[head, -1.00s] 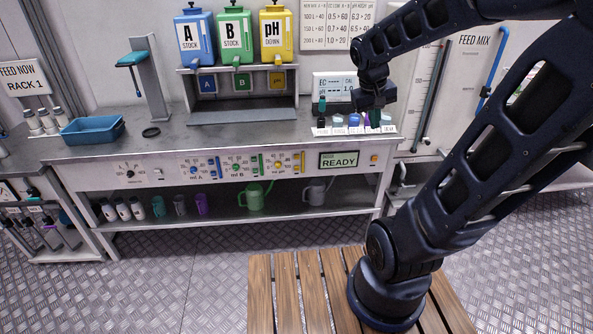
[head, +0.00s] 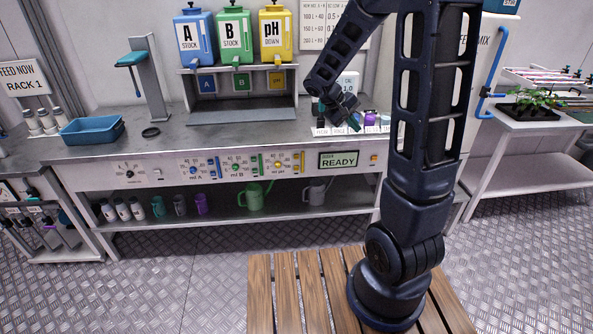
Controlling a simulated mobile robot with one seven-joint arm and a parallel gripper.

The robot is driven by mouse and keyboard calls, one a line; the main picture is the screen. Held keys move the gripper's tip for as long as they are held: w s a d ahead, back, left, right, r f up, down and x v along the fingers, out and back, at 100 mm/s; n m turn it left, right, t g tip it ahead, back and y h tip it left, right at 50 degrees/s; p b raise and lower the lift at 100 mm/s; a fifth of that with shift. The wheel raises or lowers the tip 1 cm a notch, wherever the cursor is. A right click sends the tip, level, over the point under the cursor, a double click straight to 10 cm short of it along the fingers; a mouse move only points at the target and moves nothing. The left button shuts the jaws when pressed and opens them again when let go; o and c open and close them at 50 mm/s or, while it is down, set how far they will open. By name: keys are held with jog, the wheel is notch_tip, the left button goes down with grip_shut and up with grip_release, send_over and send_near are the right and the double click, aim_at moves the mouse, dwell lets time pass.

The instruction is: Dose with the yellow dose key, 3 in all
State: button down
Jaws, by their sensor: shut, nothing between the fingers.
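The dosing panel on the bench front has a yellow knob (head: 278,165) with a yellow upright key (head: 299,162) to its right. Blue (head: 196,170) and green (head: 236,167) knobs with matching upright keys sit to their left. A display (head: 339,160) right of the yellow key reads READY. The yellow pH DOWN tank (head: 276,34) stands on the shelf above the bench, beside blue A and green B tanks. My gripper (head: 355,123) is shut and empty, above the bench's right part, up and right of the yellow key and apart from it.
Small bottles (head: 370,118) with labels stand on the bench right beside my gripper. A blue tray (head: 92,130) and a dark ring (head: 151,132) lie at left. Watering cans and cups (head: 201,204) stand on the lower shelf. The bench middle is clear.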

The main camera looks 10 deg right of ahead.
aim_at(296, 168)
jog(key=w+a+f+n+t+h, duration=0.2)
jog(key=w+a+f+n, duration=0.15)
jog(key=w+f, duration=0.4)
jog(key=w+a+f+n+t+h, duration=0.1)
jog(key=w+a+f+n+t, duration=0.25)
jog(key=f, duration=0.75)
jog(key=w+a+f+n+t+h, duration=0.1)
jog(key=w+a+f+t+h, duration=0.1)
jog(key=w+a+f, duration=0.55)
jog(key=s+a+f+n+t+y, duration=0.1)
jog(key=a+f+n+t+y, duration=0.1)
jog(key=f, duration=1.1)
jog(key=shift+a+f+n+t, duration=0.15)
jog(key=shift+a+n+t, duration=0.45)
jog(key=shift+n, duration=0.5)
jog(key=shift+w, duration=4.35)
jog(key=shift+w, duration=0.2)
jog(key=shift+w, duration=0.2)
